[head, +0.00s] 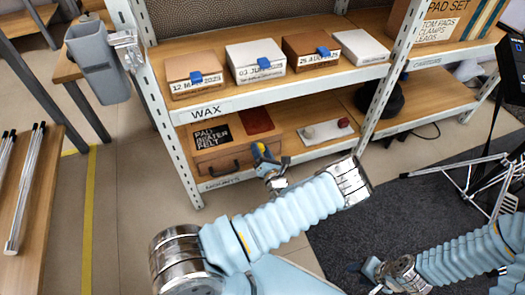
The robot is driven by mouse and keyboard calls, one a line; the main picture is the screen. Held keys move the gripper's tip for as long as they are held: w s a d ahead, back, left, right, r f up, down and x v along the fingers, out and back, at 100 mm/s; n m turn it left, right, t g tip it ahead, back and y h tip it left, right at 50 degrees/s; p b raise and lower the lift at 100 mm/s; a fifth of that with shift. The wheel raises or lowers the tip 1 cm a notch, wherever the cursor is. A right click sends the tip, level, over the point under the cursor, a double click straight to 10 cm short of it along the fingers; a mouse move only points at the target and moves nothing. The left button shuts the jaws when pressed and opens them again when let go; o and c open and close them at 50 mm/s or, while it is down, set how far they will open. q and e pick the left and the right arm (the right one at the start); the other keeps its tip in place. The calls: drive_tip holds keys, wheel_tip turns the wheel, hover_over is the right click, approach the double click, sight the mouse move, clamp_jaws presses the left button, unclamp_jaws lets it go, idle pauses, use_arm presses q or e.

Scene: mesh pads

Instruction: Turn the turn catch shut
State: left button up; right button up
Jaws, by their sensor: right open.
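A low brown wooden case (205,159) with a black label reading "PADS BEATER FELT" and a dark handle (216,171) sits on the lower shelf. I cannot make out a turn catch; part of the case's right end is hidden by my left gripper. My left gripper (262,152) is in front of that end, with its fingers too small and overlapped to tell whether they are open or shut, or whether they touch the case. My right gripper (367,273) is open, low at the bottom right, over the dark carpet and far from the shelf.
The upper shelf (215,103) holds several small boxes, some with blue tags. A white tray (326,132) with two round pads lies right of the case. A grey bin (97,62) hangs on the left shelf post. A stand (470,175) is at right.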

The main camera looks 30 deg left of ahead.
use_arm(q)
drive_tip(key=shift+o, duration=0.6)
drive_tip(key=v, duration=1.3)
drive_tip(key=shift+s+d, duration=0.25)
